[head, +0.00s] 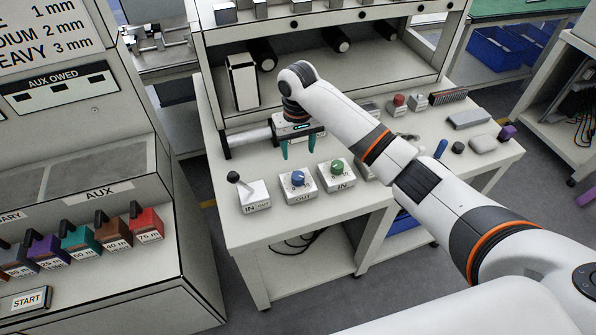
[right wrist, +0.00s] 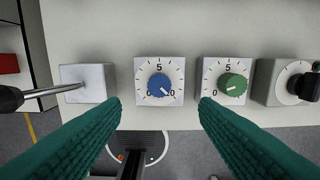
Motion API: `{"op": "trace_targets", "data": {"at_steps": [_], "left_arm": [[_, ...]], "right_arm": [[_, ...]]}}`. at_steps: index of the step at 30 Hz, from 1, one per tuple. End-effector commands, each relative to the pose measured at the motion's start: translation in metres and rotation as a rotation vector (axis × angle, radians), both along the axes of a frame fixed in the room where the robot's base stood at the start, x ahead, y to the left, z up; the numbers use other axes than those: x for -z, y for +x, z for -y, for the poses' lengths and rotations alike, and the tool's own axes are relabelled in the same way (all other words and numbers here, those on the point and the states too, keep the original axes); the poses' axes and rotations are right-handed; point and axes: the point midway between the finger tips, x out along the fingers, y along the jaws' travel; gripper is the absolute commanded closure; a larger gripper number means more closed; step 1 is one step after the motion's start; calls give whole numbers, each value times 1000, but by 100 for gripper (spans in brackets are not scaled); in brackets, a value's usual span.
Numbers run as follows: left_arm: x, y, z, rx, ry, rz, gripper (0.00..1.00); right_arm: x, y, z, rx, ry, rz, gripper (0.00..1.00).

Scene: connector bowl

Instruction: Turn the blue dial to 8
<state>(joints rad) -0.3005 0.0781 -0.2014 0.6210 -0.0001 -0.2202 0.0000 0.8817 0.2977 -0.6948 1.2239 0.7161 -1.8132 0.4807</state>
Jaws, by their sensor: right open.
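The blue dial (head: 298,179) sits on a white square block labelled OUT on the front part of the table. In the right wrist view the blue dial (right wrist: 159,84) is centred, with a scale showing 0 at lower left and 5 at top. Its white mark points to the lower right, near the scale's high end, where the number is partly covered. My right gripper (head: 298,151) has teal fingers and is open above and behind the dial in the head view. In the right wrist view its fingertips (right wrist: 160,103) stand apart on either side of the dial, holding nothing. My left gripper is not in view.
A green dial (head: 337,167) on an IN block stands close to the right. A lever switch (head: 252,195) stands to the left; its rod also shows in the right wrist view (right wrist: 52,91). Behind are shelves and a white box (head: 242,82).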

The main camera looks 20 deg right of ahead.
Motion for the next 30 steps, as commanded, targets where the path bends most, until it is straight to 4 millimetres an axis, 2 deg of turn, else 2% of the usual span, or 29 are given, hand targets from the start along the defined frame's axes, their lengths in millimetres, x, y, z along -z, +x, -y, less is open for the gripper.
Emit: {"op": "trace_targets", "data": {"at_steps": [9, 15, 21, 28, 30], "left_arm": [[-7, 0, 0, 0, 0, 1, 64], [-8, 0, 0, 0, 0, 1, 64], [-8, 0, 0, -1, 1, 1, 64], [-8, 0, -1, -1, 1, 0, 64], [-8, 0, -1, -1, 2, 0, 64]], "right_arm": [[64, -1, 0, 0, -1, -3, 45], [92, -1, -1, -3, 0, 0, 45], [103, -1, 0, -2, 0, 2, 45], [103, -1, 0, -2, 0, 2, 45], [103, -1, 0, -2, 0, 2, 55]]}}
